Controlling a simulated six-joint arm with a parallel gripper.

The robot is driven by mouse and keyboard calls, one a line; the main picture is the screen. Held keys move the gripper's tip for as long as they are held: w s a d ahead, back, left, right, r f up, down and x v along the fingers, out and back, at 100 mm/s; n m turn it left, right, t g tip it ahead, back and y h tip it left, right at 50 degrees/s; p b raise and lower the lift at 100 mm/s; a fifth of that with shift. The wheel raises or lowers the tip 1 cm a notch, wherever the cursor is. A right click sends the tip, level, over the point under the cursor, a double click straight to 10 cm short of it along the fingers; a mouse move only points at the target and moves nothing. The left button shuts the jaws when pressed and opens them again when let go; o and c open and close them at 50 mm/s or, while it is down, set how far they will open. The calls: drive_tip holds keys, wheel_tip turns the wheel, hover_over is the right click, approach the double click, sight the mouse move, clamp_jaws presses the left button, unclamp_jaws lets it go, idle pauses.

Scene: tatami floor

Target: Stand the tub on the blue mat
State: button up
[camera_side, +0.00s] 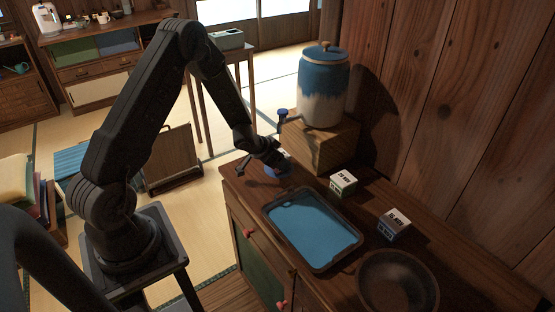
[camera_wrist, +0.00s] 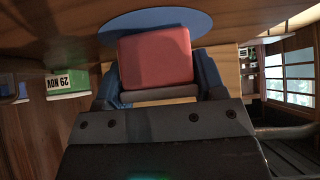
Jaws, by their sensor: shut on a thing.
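The tub (camera_wrist: 155,57), a red-pink, boxy thing with rounded edges, is between the fingers of my gripper (camera_wrist: 158,88) in the wrist view. My gripper is shut on it. The blue mat (camera_wrist: 190,22) shows as a blue oval just behind the tub, which covers part of it. In the side view my gripper (camera_side: 266,161) is low over the cabinet top, at the blue mat (camera_side: 272,173), in front of the wooden block. The tub is mostly hidden by my gripper there. I cannot tell whether the tub touches the mat.
A blue-and-white jar (camera_side: 323,85) with a tap stands on a wooden block (camera_side: 320,143) behind my gripper. A dark-rimmed tray with a blue floor (camera_side: 312,228), two small date boxes (camera_side: 343,183) (camera_side: 394,224) and a dark bowl (camera_side: 398,283) occupy the cabinet top to the right.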

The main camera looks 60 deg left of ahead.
drive_tip(key=shift+f, duration=0.1)
drive_tip(key=o, duration=1.1)
